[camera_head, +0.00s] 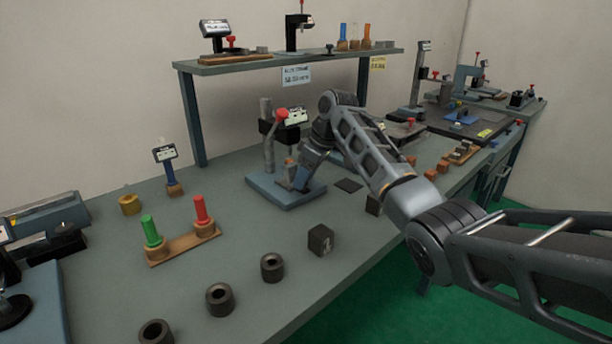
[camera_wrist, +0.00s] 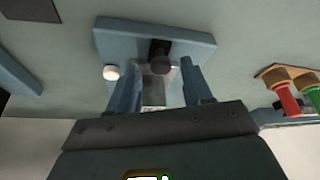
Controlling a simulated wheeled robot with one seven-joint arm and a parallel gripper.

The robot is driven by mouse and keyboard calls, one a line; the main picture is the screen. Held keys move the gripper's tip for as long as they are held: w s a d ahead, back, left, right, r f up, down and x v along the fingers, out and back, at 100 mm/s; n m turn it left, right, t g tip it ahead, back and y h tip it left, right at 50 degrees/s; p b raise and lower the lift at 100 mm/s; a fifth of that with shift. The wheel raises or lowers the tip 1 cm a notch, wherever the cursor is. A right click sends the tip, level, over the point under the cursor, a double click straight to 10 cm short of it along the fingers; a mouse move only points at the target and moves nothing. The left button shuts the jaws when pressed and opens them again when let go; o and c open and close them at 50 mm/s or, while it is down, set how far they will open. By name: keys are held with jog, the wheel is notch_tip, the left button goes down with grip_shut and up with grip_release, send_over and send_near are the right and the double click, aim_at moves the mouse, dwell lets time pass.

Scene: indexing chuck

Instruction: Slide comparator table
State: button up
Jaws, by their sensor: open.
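The comparator stands on the bench, with a blue base (camera_head: 262,185), a grey column (camera_head: 267,140), a red knob (camera_head: 282,117) and a small display (camera_head: 297,115). My gripper (camera_head: 299,186) is down over the right part of this base, with my arm hiding part of it. In the wrist view the blue base (camera_wrist: 199,45) lies beyond my open gripper (camera_wrist: 157,72). A grey piece (camera_wrist: 155,90), perhaps the comparator table, shows between the fingers. I cannot tell whether the fingers touch it. A dark cylindrical part (camera_wrist: 160,56) shows above it.
A wooden stand (camera_head: 183,246) with green and red handled gauges is at left. Several dark rings and a dark cube (camera_head: 321,240) line the front edge. A raised shelf (camera_head: 300,60) stands behind. A dark flat pad (camera_head: 349,185) lies right of the base.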

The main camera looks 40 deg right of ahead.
jog(key=v, duration=0.7)
jog(key=shift+s+r, duration=0.15)
jog(key=shift+r, duration=0.2)
jog(key=shift+s+d, duration=0.1)
dwell(0.3)
